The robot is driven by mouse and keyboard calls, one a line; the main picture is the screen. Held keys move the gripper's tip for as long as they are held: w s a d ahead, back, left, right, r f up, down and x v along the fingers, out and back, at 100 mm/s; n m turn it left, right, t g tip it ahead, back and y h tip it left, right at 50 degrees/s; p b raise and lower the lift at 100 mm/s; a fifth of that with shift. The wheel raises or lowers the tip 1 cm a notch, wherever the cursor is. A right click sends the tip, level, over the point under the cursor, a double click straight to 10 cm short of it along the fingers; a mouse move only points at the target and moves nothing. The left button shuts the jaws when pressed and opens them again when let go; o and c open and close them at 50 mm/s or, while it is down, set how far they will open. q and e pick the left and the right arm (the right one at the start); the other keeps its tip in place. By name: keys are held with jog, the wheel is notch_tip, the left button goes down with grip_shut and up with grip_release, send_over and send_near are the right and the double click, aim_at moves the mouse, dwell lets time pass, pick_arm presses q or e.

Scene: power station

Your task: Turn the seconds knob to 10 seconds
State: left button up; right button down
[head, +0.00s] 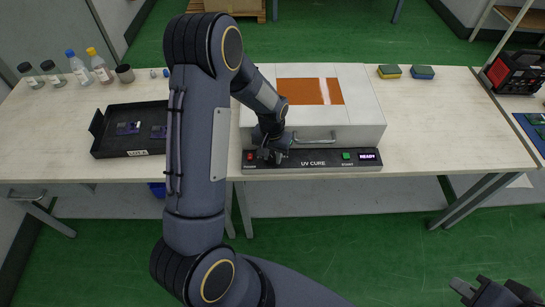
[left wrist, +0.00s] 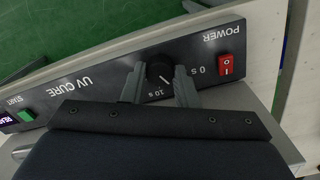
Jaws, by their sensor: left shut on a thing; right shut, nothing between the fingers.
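The UV cure box (head: 355,110) stands on the table, with a dark front panel (head: 325,164) along its lower edge. The round black seconds knob (left wrist: 158,72) is between the two fingers of my left gripper (left wrist: 159,84) in the left wrist view. The gripper is shut on it. The labels "0 s" and "10 s" show beside the knob; a pale mark shows near its edge on the "10 s" side. In the head view my left gripper (head: 272,155) covers the knob. My right gripper (head: 478,290) is shut and empty at the lower right, away from the table.
A red power switch (left wrist: 226,65) is close beside the knob. A green start button (head: 346,156) and a lit "READY" display (head: 368,156) are at the panel's right. A black tray (head: 100,140), bottles (head: 77,68) and sponges (head: 422,72) stand elsewhere on the table.

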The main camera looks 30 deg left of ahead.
aim_at(272, 157)
pick_arm(q)
jog(key=shift+m, duration=0.6)
jog(key=o, duration=1)
jog(key=shift+r+b, duration=0.55)
jog(key=shift+r, duration=3.4)
